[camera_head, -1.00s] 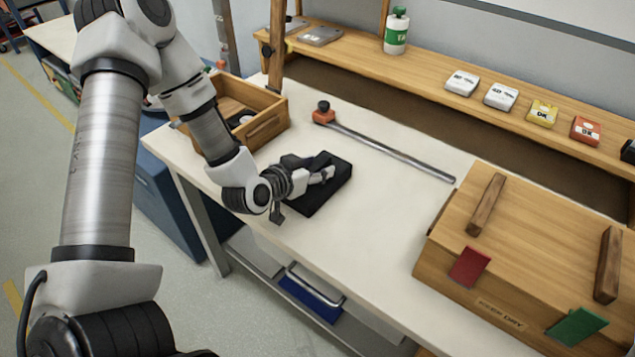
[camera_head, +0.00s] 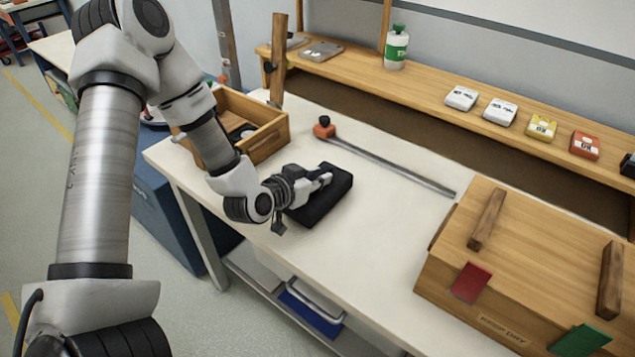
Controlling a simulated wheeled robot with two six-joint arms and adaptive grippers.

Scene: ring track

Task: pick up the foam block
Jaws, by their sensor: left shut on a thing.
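The foam block (camera_head: 325,203) is a dark, nearly black slab near the left part of the white worktable (camera_head: 385,250). My left gripper (camera_head: 322,178) reaches it from the left and is shut on its upper side. The fingers and wrist hide part of the block's left end. I cannot tell whether the block touches the table or is held just above it. My right gripper is not in view.
An open wooden bin (camera_head: 268,139) stands close behind my left wrist. A long metal bar clamp (camera_head: 390,165) lies behind the block. A large wooden box (camera_head: 530,240) fills the right. A shelf (camera_head: 430,85) with small packs and a bottle (camera_head: 396,47) runs along the back.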

